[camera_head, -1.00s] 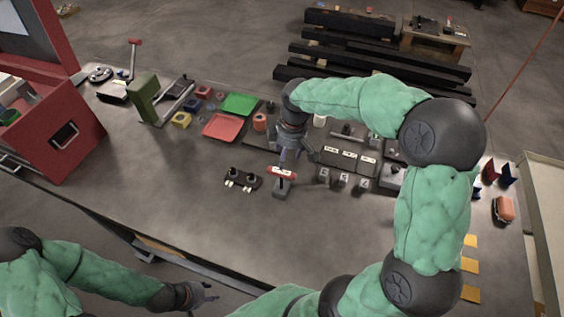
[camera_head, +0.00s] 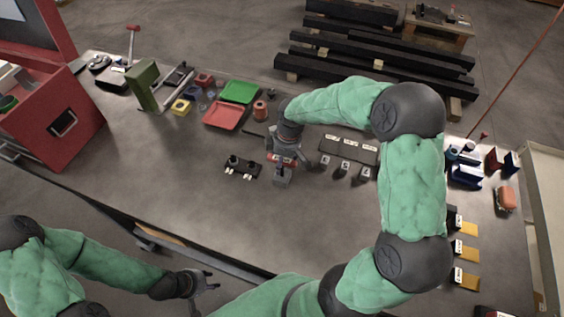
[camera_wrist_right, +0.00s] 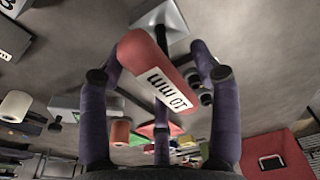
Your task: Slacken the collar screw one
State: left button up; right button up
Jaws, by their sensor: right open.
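A red tool handle with a white "10 MM" label (camera_wrist_right: 162,78) sits on a grey stand, seen at the front of the stand (camera_head: 283,178) in the head view. My right gripper (camera_head: 284,158) is over it, pointing down. In the right wrist view its purple fingers (camera_wrist_right: 162,68) are spread on both sides of the handle, with gaps visible. My left gripper (camera_head: 203,281) is low in the head view, in front of the table, empty with fingers apart. A black base with two knobs and white tags (camera_head: 240,167) lies left of the stand. I cannot make out the collar screw.
Three small labelled blocks (camera_head: 346,169) stand right of the tool. Red (camera_head: 222,115) and green (camera_head: 240,92) trays lie behind it. The front middle table is clear.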

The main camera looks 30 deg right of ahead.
jog(key=shift+c, duration=0.2)
grip_shut()
jog(key=shift+r, duration=0.1)
